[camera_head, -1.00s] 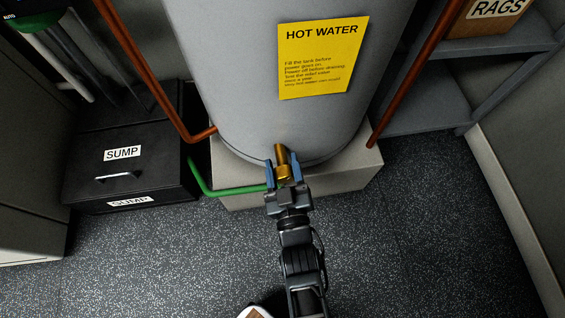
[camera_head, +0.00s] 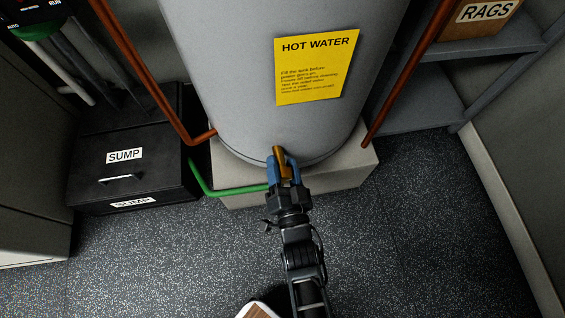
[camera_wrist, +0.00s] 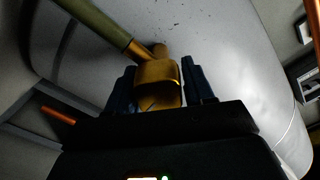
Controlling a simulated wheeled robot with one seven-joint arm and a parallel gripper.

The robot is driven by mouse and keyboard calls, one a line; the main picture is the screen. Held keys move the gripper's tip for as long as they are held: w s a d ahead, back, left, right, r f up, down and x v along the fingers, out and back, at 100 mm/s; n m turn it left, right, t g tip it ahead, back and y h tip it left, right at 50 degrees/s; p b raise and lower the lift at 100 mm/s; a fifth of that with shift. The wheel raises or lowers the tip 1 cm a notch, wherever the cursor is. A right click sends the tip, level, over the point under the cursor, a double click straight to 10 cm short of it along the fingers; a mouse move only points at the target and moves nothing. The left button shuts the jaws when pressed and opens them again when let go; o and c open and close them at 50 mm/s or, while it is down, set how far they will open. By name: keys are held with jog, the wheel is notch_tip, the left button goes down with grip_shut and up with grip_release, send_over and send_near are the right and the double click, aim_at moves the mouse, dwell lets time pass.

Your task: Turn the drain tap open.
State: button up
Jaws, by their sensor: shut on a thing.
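The brass drain tap (camera_head: 279,155) sticks out from the foot of the grey hot water tank (camera_head: 265,90). My gripper (camera_head: 283,172) is at the tap with its blue fingers on either side of the brass part. In the wrist view, the tap (camera_wrist: 158,83) lies between the two dark fingers of my gripper (camera_wrist: 160,88), which is shut on it. A green hose (camera_head: 230,190) runs left from the tap. It shows in the wrist view as a green pipe (camera_wrist: 95,27) joined to the brass. The fingers partly hide the tap.
The tank stands on a pale plinth (camera_head: 345,172). Copper pipes (camera_head: 150,75) flank it. A black sump box (camera_head: 130,175) stands at the left. A grey shelf (camera_head: 430,95) with a rags box (camera_head: 485,15) is at the right.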

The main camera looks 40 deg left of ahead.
aim_at(285, 180)
jog(key=shift+m, duration=0.8)
jog(key=o, duration=1)
jog(key=shift+c, duration=0.2)
jog(key=p+v, duration=0.2)
jog(key=v, duration=0.5)
jog(key=shift+s+d+p, duration=0.25)
jog(key=shift+p, duration=0.1)
